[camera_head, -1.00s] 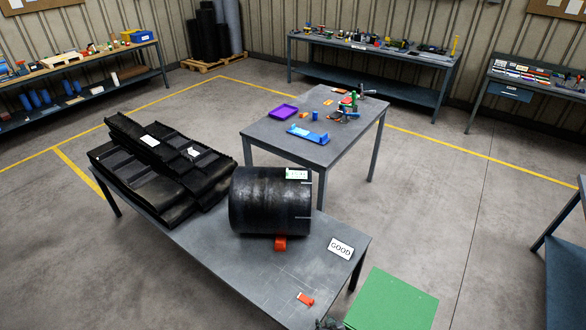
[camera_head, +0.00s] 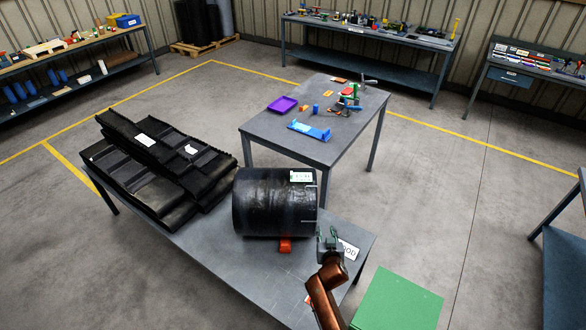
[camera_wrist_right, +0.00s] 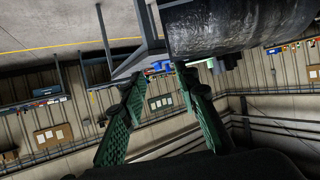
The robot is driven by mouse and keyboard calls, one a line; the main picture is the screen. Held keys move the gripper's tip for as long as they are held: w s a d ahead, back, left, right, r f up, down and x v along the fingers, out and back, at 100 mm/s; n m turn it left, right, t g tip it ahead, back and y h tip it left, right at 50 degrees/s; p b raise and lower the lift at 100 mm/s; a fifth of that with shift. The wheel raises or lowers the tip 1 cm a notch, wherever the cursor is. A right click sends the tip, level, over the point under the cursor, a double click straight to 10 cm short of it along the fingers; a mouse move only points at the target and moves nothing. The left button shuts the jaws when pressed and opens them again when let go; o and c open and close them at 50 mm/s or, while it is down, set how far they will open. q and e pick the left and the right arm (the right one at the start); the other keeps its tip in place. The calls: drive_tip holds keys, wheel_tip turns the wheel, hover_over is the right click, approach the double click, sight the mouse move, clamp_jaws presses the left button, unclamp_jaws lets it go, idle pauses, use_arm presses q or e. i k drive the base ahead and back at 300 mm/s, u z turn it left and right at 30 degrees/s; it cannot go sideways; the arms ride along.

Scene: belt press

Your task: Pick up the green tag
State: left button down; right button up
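A white tag with green print (camera_head: 301,176) sits on the upper right of a large black roll (camera_head: 268,205). The roll lies on the near grey table (camera_head: 250,270). My right gripper (camera_head: 328,234) is over the table's right part, to the right of and below the roll, apart from the tag. It partly covers the white GOOD sign (camera_head: 349,250). In the right wrist view its green fingers (camera_wrist_right: 158,82) are spread with nothing between them, and the roll (camera_wrist_right: 240,25) fills the upper right. I cannot see the tag there. My left gripper is not in view.
Black belt pieces (camera_head: 160,165) are stacked left of the roll. A red-orange wedge (camera_head: 285,245) is at the roll's front. A green surface (camera_head: 398,300) is at the lower right. A second table (camera_head: 275,130) behind holds a purple tray (camera_head: 283,104) and small parts.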

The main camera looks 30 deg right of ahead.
sight(294, 177)
drive_tip(key=i, duration=1.05)
